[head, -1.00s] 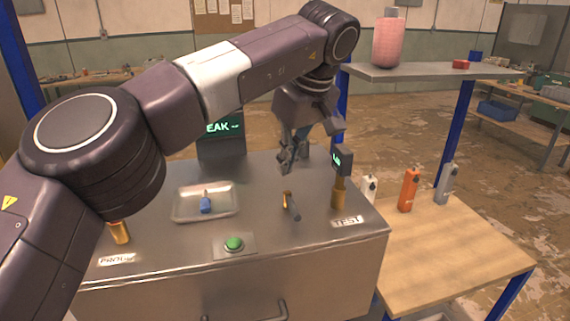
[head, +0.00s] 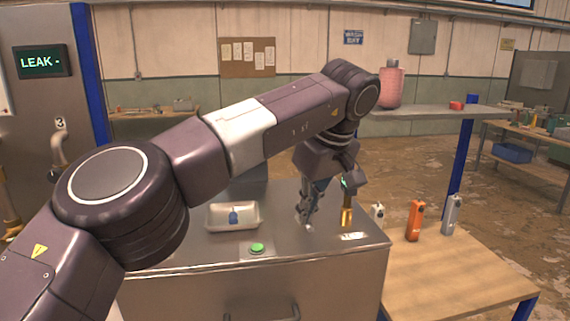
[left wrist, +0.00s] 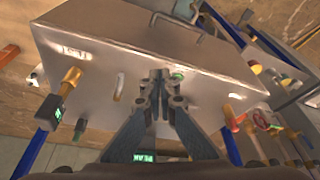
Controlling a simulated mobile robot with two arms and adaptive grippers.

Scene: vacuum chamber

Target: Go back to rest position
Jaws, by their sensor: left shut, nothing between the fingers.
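My left gripper (head: 306,226) hangs fingers down over the right part of the metal cabinet top (head: 285,200). Its fingers are closed together with nothing between them; they also show in the left wrist view (left wrist: 159,76). In the head view it is left of the brass fitting (head: 347,216) with a small display. I cannot tell the exact gap between fingertips and cabinet top. My right gripper is in neither view.
An orange canister (head: 414,221) and a grey one (head: 451,215) stand on the wooden table (head: 440,270). A shelf (head: 430,115) holds a pink bottle (head: 391,87).

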